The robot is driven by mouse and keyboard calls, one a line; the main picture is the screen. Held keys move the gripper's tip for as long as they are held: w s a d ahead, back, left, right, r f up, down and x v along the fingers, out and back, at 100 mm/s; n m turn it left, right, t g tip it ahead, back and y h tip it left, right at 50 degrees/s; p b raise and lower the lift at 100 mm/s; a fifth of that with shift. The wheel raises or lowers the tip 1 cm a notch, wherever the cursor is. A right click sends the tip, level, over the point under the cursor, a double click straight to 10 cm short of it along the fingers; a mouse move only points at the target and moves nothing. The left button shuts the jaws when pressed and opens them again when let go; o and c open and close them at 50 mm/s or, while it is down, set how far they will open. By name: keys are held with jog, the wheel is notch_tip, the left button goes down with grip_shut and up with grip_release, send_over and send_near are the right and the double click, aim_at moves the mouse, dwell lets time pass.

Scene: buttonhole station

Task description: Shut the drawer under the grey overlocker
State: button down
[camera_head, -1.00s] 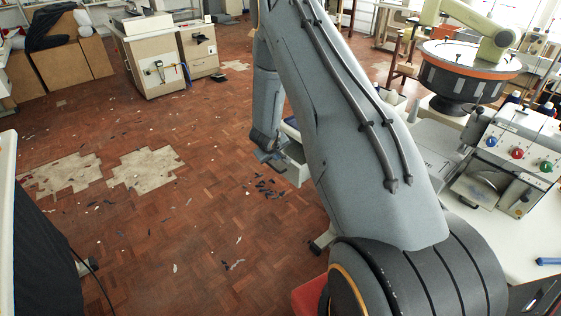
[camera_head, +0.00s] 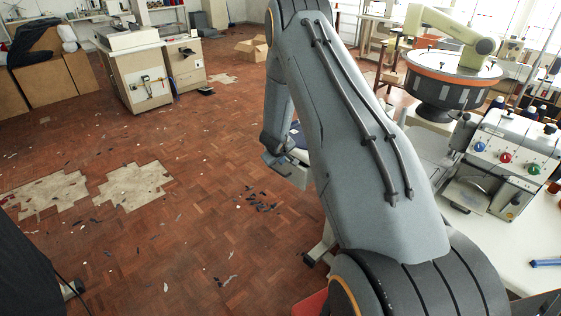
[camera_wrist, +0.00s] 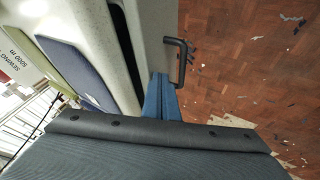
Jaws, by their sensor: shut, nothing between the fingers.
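The light grey overlocker (camera_head: 510,150) with coloured dials stands on the white table at the right of the head view. The drawer (camera_head: 290,174) sticks out, open, low beside my arm; my arm hides much of it. In the wrist view its pale front (camera_wrist: 157,35) carries a black bar handle (camera_wrist: 180,62). Flat olive and navy items (camera_wrist: 80,72) show behind the front, seemingly inside the drawer. My gripper (camera_wrist: 161,98) is shut and empty, its blue fingers close to the drawer front just below the handle; I cannot tell if they touch. It also shows in the head view (camera_head: 280,158).
A round orange-rimmed machine (camera_head: 452,75) and the white table (camera_head: 530,235) are at the right. Wooden cabinets (camera_head: 150,85) and a cardboard box (camera_head: 252,47) stand farther back. The parquet floor (camera_head: 180,240) at the left is mostly open, with scattered scraps.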

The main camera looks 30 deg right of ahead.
jog(key=shift+a, duration=0.1)
jog(key=shift+s+a, duration=0.1)
jog(key=shift+a, duration=0.2)
jog(key=a+f+v, duration=0.1)
jog(key=a+v, duration=0.1)
jog(key=v, duration=0.9)
jog(key=w+d+f, duration=0.1)
jog(key=w+f, duration=0.1)
jog(key=w, duration=0.1)
jog(key=w+d+f, duration=0.1)
jog(key=w+f, duration=0.2)
jog(key=w+d+f, duration=0.2)
jog(key=w, duration=0.2)
jog(key=shift+w+f, duration=0.1)
jog(key=shift+f, duration=0.3)
jog(key=shift+w+d, duration=0.2)
jog(key=shift+d, duration=0.35)
